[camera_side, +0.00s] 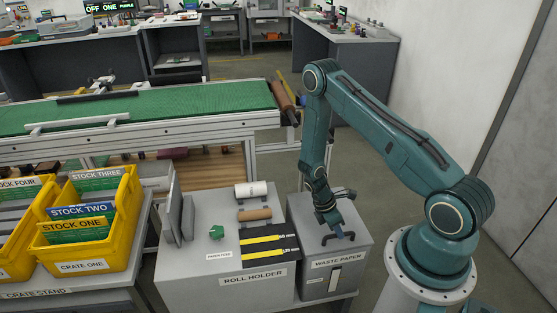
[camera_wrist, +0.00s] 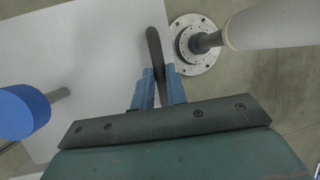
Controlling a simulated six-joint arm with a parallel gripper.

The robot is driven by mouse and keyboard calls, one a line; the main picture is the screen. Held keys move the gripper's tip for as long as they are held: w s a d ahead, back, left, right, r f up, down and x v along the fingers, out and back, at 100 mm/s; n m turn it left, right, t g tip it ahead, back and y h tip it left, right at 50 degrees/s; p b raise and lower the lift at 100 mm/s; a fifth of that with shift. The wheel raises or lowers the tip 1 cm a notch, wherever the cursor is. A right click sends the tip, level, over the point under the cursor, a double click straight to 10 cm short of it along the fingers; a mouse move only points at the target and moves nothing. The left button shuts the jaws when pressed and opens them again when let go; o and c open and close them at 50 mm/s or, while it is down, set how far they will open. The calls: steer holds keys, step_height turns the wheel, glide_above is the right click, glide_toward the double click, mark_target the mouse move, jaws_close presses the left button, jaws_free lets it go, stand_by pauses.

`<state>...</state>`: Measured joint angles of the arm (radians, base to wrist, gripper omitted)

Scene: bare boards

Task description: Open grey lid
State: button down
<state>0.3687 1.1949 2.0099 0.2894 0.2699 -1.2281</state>
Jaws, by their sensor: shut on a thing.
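The grey lid (camera_side: 363,226) lies flat on top of the grey box labelled WASTE PAPER (camera_side: 345,272), at the lower middle of the side view. Its pale top also fills the left of the wrist view (camera_wrist: 80,75). My gripper (camera_side: 334,228) points down at the lid. In the wrist view, its two blue fingers (camera_wrist: 161,88) are shut on the dark handle (camera_wrist: 154,48), which stands up between them. The handle (camera_side: 345,237) also shows just below the gripper in the side view. The fingers partly hide the handle's lower end.
The grey ROLL HOLDER box (camera_side: 200,273) stands close on the left, with a white roll (camera_side: 251,189), a brown roll (camera_side: 255,214) and a green piece (camera_side: 217,232) on top. A green conveyor (camera_side: 150,108) runs behind. A yellow crate (camera_side: 88,252) stands farther left. Open floor (camera_side: 375,185) lies behind the box.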

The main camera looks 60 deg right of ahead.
steer(key=shift+w+d+r, duration=0.1)
steer(key=shift+w+r, duration=0.05)
steer(key=shift+r, duration=0.35)
steer(key=shift+w+d+r, duration=0.1)
steer(key=shift+r, duration=0.4)
steer(key=w+d+r+g, duration=0.1)
steer(key=w+d+r, duration=1.2)
steer(key=r, duration=0.4)
steer(key=shift+w+d+r+y, duration=0.25)
steer(key=shift+w+d+y, duration=0.05)
steer(key=shift+w+y, duration=0.1)
steer(key=c, duration=1.5)
jaws_free()
steer(key=shift+c, duration=0.2)
steer(key=shift+o, duration=0.7)
steer(key=shift+r, duration=0.1)
